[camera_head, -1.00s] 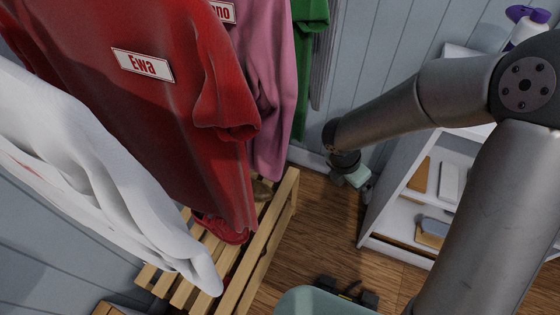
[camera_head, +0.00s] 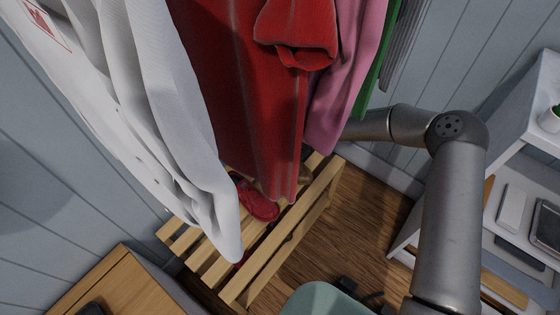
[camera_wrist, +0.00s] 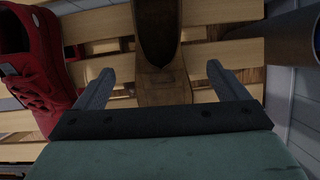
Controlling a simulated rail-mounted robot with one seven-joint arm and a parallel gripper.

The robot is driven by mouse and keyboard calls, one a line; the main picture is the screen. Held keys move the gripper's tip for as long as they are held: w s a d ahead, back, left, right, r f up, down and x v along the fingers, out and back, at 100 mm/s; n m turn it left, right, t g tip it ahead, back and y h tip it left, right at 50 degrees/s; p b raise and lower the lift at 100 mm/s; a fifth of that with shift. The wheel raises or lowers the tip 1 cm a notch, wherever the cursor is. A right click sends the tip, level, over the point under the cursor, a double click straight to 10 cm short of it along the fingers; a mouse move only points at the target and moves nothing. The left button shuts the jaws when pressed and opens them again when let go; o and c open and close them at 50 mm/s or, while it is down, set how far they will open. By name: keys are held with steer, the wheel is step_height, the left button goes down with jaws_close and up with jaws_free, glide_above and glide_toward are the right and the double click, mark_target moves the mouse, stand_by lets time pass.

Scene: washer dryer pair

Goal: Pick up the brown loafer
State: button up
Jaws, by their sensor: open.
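The brown loafer (camera_wrist: 158,30) lies on a slatted wooden rack (camera_wrist: 105,48), upper middle of the wrist view. Its near end reaches down between the fingers of my gripper (camera_wrist: 160,78). My gripper is open, one finger to each side of the loafer, and I see no grip on it. In the head view a small brown part of the loafer (camera_head: 306,174) shows below the hanging clothes.
A red shoe (camera_wrist: 30,65) sits left of the loafer. White (camera_head: 165,100), red (camera_head: 250,100) and pink (camera_head: 345,80) garments hang over the rack (camera_head: 285,240). A white shelf unit (camera_head: 545,105) stands at the right. Wooden floor (camera_head: 365,220) shows between them.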

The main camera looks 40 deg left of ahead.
steer(key=b+x, duration=0.1)
steer(key=x, duration=0.4)
steer(key=shift+f, duration=0.2)
steer(key=shift+c, duration=0.2)
steer(key=c, duration=1.1)
steer(key=shift+r, duration=0.1)
